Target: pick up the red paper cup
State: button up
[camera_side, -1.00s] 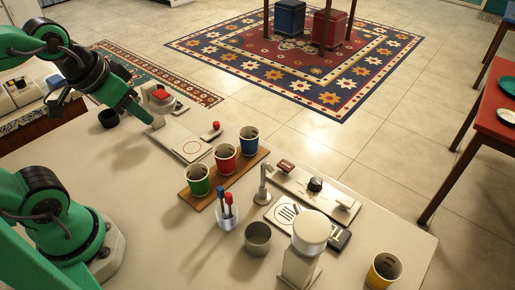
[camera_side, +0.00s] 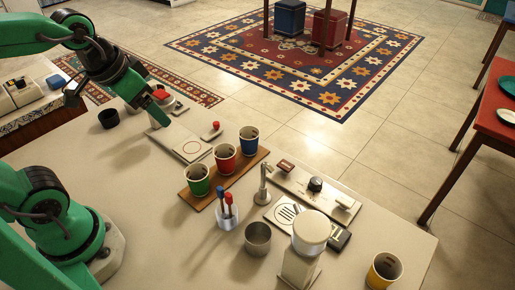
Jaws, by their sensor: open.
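The red paper cup (camera_side: 225,160) stands upright in the middle of a row of three on a wooden board (camera_side: 212,190). A green cup (camera_side: 198,181) is on its near-left side and a blue cup (camera_side: 249,141) on its far-right side. My gripper (camera_side: 118,108) is open and empty, to the left of the red cup and above the far-left part of the counter. Its two fingers are spread wide, and it is clear of the cups.
A white plate-like device (camera_side: 189,148) lies between my gripper and the cups. Stirrers in a glass (camera_side: 227,215), a metal cup (camera_side: 257,239) and a white grinder-like device (camera_side: 303,250) stand nearer. A yellow cup (camera_side: 382,271) is at the near-right edge. The left counter is mostly clear.

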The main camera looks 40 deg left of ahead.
jog(key=w+d+f+m+g, duration=0.2)
jog(key=w+f, duration=0.3)
jog(key=w, duration=0.3)
jog(key=m+g, duration=0.2)
jog(key=g, duration=0.1)
send_over(226, 161)
jog(key=w+a, duration=0.2)
notch_tip(226, 161, down, 9)
jog(key=shift+s+a+f, duration=0.1)
jog(key=shift+a, duration=0.05)
jog(key=shift+f, duration=0.1)
jog(key=shift+f, duration=1.15)
jog(key=shift+f, duration=0.15)
jog(key=shift+f, duration=2.45)
